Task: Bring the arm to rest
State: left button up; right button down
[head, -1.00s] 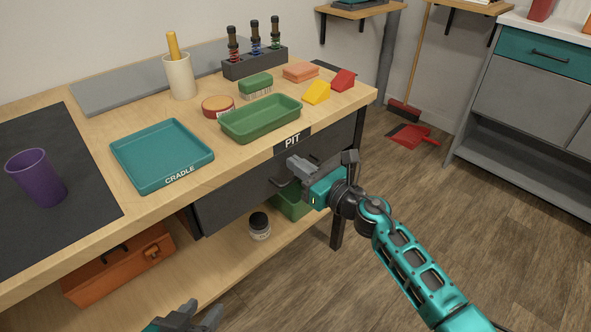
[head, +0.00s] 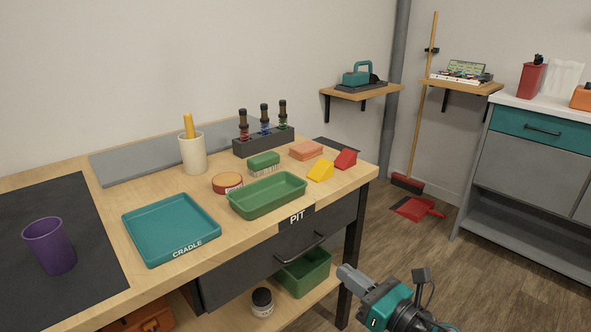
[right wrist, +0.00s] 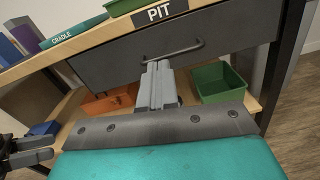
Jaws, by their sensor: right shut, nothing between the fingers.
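My right gripper (head: 345,272) is at the lower right of the head view, in front of the bench's right end, below the drawer. In the right wrist view its grey fingers (right wrist: 158,82) are together with nothing between them, pointing toward the drawer front (right wrist: 120,62). The fingers appear apart from the drawer handle (right wrist: 173,51). My left gripper (right wrist: 28,151) shows only at the left edge of the right wrist view, with its two fingers apart and nothing seen between them. It is outside the head view.
A green bin (head: 303,275) and jar (head: 262,302) sit on the lower shelf. Open floor (head: 430,262) lies right of the bench.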

jog(key=s+f+n+g+h, duration=0.1)
jog(key=s+f+n+h, duration=0.15)
jog(key=s+n, duration=0.6)
jog(key=s+f+n+g+h, duration=0.2)
jog(key=s+f+n, duration=0.15)
jog(key=n, duration=1.05)
jog(key=s+f+n+g+h, duration=0.1)
jog(key=s+f+n+h, duration=0.3)
jog(key=n, duration=0.7)
pick_arm(q)
jog(key=s+a+r+y+p, duration=0.1)
jog(key=a+r+p, duration=0.3)
jog(key=r+p, duration=0.9)
jog(key=s+p, duration=0.1)
jog(key=p, duration=0.5)
pick_arm(e)
jog(key=s+d+r, duration=0.1)
jog(key=d+r, duration=0.1)
jog(key=r, duration=0.4)
jog(key=s+d+r, duration=0.2)
jog(key=r, duration=0.5)
jog(key=shift+s, duration=0.2)
